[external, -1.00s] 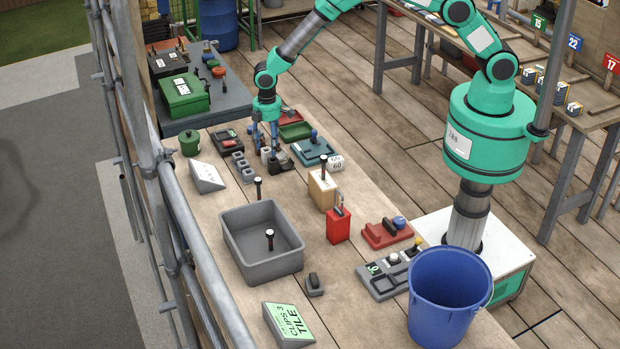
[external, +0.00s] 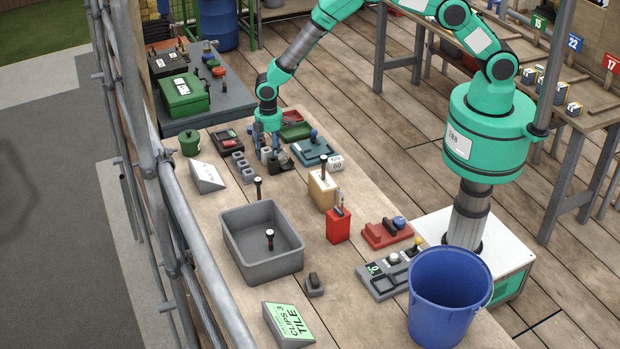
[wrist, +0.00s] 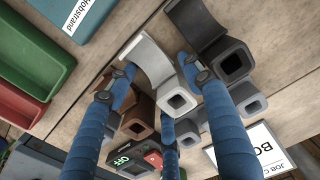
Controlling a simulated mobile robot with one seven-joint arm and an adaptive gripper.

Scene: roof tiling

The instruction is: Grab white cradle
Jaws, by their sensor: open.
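The white cradle (wrist: 150,62) is a pale block with a curved top and a square hole in its end. In the wrist view it lies between the blue fingers of my gripper (wrist: 155,68), which are spread open around it. I cannot tell whether any finger touches it. In the external view my gripper (external: 268,146) points down into the group of cradles on the bench, and the white cradle is mostly hidden there by the fingers.
A dark cradle (wrist: 232,60) stands close on the right, and a brown cradle (wrist: 137,115) close on the left. Several grey cradles (external: 243,168) stand to the left in the external view. Green and red trays (wrist: 35,50) lie nearby. A grey bin (external: 245,262) stands nearer the camera.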

